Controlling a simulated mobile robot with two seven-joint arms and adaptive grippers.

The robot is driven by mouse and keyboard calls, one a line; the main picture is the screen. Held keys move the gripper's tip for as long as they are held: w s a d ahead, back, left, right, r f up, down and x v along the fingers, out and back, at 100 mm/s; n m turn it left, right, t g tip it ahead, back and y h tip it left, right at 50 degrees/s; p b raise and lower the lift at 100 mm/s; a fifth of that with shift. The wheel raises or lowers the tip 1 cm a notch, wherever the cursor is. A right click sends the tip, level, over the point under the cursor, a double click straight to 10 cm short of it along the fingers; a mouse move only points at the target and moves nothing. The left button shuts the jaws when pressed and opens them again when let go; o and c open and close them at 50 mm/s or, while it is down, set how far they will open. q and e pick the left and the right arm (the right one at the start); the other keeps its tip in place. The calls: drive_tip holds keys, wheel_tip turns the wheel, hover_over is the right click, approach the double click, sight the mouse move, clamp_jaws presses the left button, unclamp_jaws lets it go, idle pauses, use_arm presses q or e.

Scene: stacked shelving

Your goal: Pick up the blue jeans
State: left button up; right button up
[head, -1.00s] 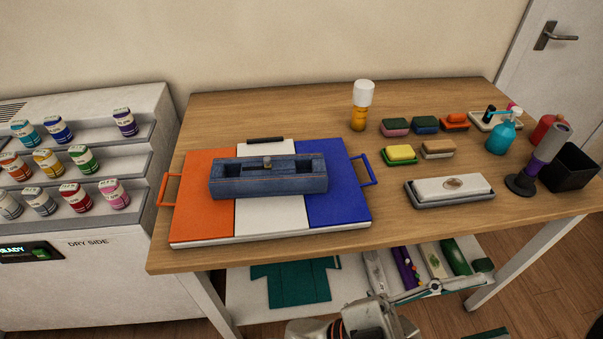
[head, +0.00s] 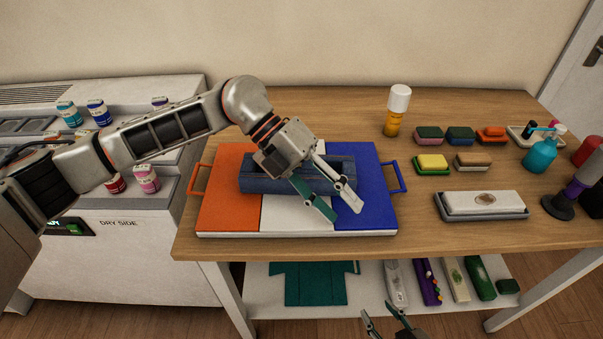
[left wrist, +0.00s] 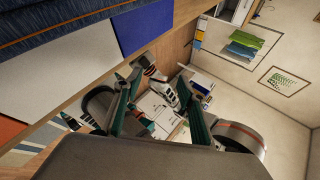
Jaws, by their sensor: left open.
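The blue jeans (head: 247,178) lie folded into a dark denim bundle across a board with orange, white and blue panels (head: 228,210). My left arm and gripper hide the middle of the bundle in the head view. My left gripper (head: 338,209) is open and empty, its fingertips over the blue and white panels in front of the jeans. The left wrist view shows denim (left wrist: 45,28) at its upper left, outside the fingers. My right gripper (head: 385,318) is partly in view at the bottom edge, below table height, with its fingers apart.
The wooden table (head: 310,110) also holds a spray bottle (head: 540,152), several coloured blocks and a tray with a white block (head: 485,203). A lower shelf holds a folded green garment (head: 310,285). Tiered bottles stand left.

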use_arm(q)
drive_tip(key=w+a+r+n+t+y, duration=0.25)
drive_tip(key=w+a+y, duration=0.25)
drive_tip(key=w+a, duration=0.4)
wheel_tip(320, 180, up, 5)
drive_tip(key=n+t+y, duration=0.2)
drive_tip(key=t+y, duration=0.1)
drive_tip(key=y, duration=0.1)
hover_over(247, 165)
drive_tip(key=f, duration=0.6)
drive_tip(key=shift+s+a, duration=0.15)
drive_tip(key=shift+s, duration=0.1)
drive_tip(key=shift+w+f, duration=0.15)
drive_tip(key=shift+f, duration=1.15)
drive_tip(key=shift+w+f, duration=0.15)
drive_tip(key=shift+f, duration=1.15)
clamp_jaws()
